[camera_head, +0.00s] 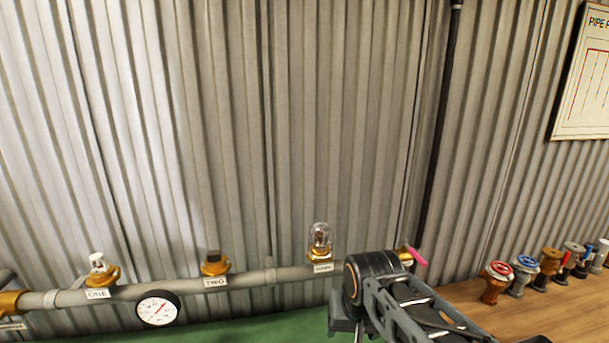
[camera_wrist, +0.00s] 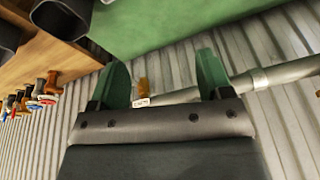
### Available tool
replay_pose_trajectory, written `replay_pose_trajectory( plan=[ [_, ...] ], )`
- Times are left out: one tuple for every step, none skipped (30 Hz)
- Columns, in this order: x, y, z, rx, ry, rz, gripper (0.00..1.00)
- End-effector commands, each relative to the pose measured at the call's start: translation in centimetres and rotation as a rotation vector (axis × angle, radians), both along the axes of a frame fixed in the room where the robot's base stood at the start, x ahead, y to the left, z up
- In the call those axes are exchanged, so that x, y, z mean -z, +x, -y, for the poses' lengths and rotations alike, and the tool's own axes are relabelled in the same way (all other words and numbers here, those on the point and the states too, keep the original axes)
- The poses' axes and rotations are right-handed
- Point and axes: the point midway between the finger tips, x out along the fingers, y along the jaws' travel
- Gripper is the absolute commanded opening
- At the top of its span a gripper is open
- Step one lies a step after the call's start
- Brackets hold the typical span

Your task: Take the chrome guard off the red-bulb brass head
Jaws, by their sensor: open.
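A brass head (camera_head: 320,257) stands upright on the pipe's third labelled outlet. A shiny cage-like guard (camera_head: 320,237) encloses its top; the bulb colour inside is too small to tell. My gripper (camera_wrist: 163,78) shows in the wrist view with its two green fingers apart and nothing held between them. Beyond the fingers, a small brass fitting (camera_wrist: 142,87) with a white label shows in the gap; I cannot tell which outlet it is. In the head view my arm is to the right of the guarded head, and the fingers cannot be made out.
Several heads and fittings stand on a wooden bench (camera_head: 460,293) at right. A pink-handled fitting (camera_head: 416,256) is behind my arm. A corrugated wall is close behind.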

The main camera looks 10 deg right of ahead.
Motion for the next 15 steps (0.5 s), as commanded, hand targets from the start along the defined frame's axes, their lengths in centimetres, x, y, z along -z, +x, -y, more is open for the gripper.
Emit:
replay_pose_trajectory(
  plan=[
    [-2.9,1.8,0.1,0.088,0.024,-0.018,0.77],
    [-4.2,2.8,0.2,0.151,0.041,-0.031,0.8],
    [-6.1,4.2,0.2,0.241,0.064,-0.05,0.84],
    [-7.4,5.3,0.3,0.311,0.081,-0.064,0.85],
    [-8.7,6.4,0.3,0.381,0.097,-0.078,0.85],
    [-10.3,7.8,0.3,0.475,0.115,-0.097,0.85],
    [-11.4,8.8,0.3,0.545,0.129,-0.11,0.85],
    [-12.5,9.9,0.3,0.616,0.141,-0.122,0.85],
    [-13.9,11.1,0.4,0.706,0.156,-0.137,0.85],
    [-14.8,12.0,0.4,0.772,0.166,-0.148,0.85],
    [-15.6,12.9,0.4,0.838,0.174,-0.158,0.85],
    [-16.6,13.9,0.5,0.921,0.185,-0.17,0.85],
    [-17.3,14.7,0.6,0.981,0.19,-0.18,0.85],
    [-17.9,15.3,0.7,1.038,0.195,-0.187,0.85],
    [-18.6,16.2,0.8,1.11,0.202,-0.196,0.85]
  ],
)
